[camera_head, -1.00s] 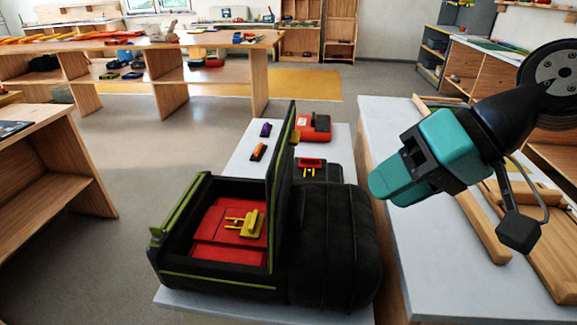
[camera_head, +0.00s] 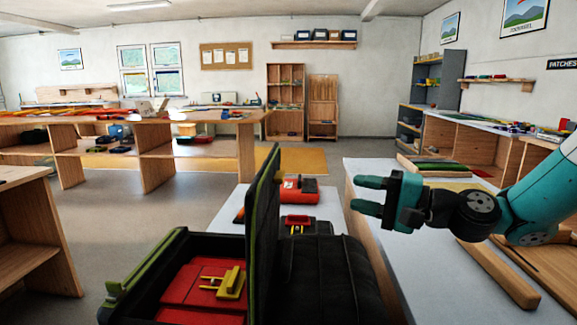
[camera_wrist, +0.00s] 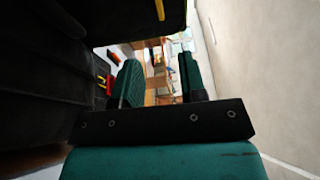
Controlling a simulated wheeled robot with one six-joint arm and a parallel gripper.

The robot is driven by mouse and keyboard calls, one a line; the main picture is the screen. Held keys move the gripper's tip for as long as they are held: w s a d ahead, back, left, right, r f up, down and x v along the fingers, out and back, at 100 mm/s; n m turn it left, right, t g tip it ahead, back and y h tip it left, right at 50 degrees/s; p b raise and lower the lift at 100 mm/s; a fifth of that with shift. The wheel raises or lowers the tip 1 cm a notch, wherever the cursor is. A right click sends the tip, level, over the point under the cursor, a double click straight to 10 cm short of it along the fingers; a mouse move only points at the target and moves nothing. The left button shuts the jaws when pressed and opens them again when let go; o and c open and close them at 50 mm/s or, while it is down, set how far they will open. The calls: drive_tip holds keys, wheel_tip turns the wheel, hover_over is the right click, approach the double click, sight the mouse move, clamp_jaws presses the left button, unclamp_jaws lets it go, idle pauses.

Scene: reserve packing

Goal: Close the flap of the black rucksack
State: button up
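The black rucksack (camera_head: 330,283) lies on a pale low table with its main compartment open. Its flap (camera_head: 262,235), black with green edging, stands upright between the open compartment and the bulging black part on the right. Inside are a red case (camera_head: 195,284) and a yellow piece (camera_head: 231,283). My gripper (camera_head: 359,194) is open and empty, to the right of the flap and above the grey-topped bench's left edge, pointing left and apart from the flap. In the wrist view, my gripper's open fingers (camera_wrist: 160,80) have dark surfaces, probably the rucksack (camera_wrist: 40,85), to their left and above.
A red case (camera_head: 299,190) lies on the low table behind the rucksack. The grey-topped bench (camera_head: 400,270) on the right carries wooden bars (camera_head: 497,273). Wooden shelving (camera_head: 156,165) stands at the back left. Open floor (camera_head: 185,215) lies between.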

sight(284, 177)
drive_tip(key=p+x, duration=1.3)
drive_tip(key=p, duration=0.1)
drive_tip(key=shift+a, duration=0.4)
drive_tip(key=shift+p+x, duration=0.3)
drive_tip(key=shift+x, duration=0.45)
drive_tip(key=shift+c, duration=0.4)
clamp_jaws()
